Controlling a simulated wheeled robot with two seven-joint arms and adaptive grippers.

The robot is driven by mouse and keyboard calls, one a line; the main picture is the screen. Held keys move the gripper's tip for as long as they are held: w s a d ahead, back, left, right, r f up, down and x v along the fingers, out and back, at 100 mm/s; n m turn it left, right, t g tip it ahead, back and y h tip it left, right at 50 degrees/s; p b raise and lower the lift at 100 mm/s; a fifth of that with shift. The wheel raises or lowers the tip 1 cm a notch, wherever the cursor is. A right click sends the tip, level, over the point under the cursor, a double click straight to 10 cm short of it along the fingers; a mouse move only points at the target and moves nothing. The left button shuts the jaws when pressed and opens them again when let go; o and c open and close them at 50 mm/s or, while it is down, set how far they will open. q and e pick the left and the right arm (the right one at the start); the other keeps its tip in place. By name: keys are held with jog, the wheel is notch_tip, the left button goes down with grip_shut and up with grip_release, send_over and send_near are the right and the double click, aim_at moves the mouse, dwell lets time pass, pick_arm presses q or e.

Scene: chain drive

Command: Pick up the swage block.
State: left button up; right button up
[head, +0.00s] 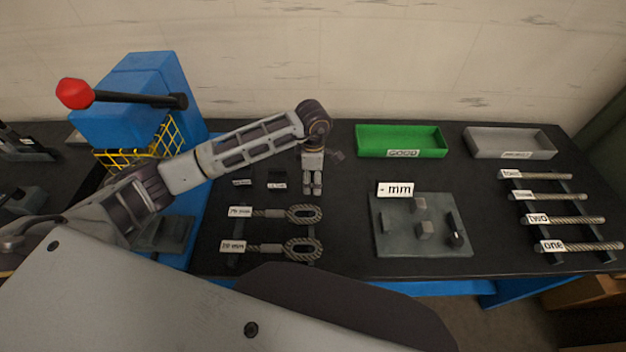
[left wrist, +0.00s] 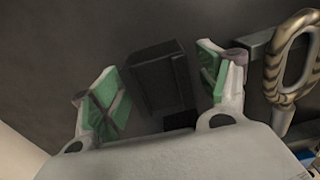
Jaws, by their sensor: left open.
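Two small dark blocks with white labels lie on the black bench top in the head view, one on the left (head: 242,181) and one on the right (head: 277,176). Their labels are too small to read, so I cannot tell which is the swage block. My left gripper (head: 313,188) points down just right of the right block. In the left wrist view the open, empty left gripper (left wrist: 160,95) has its green-padded fingers on either side of a dark block (left wrist: 158,78), apart from it. The block's near end is partly hidden. My right gripper is not in view.
Two looped rope slings (head: 303,214) lie on a rack in front of the blocks. A grey plate with a gauge (head: 395,240), a green tray (head: 400,141) and a grey tray (head: 510,142) are to the right. A blue press (head: 150,75) stands left.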

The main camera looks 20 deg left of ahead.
pick_arm(q)
grip_shut()
jog(key=shift+r, duration=0.1)
dwell(0.3)
jog(key=shift+w+r, duration=0.1)
jog(key=shift+r, duration=0.05)
jog(key=shift+r, duration=0.85)
notch_tip(320, 180, up, 7)
jog(key=shift+f+b, duration=0.15)
jog(key=shift+b, duration=0.6)
jog(key=shift+r, duration=0.6)
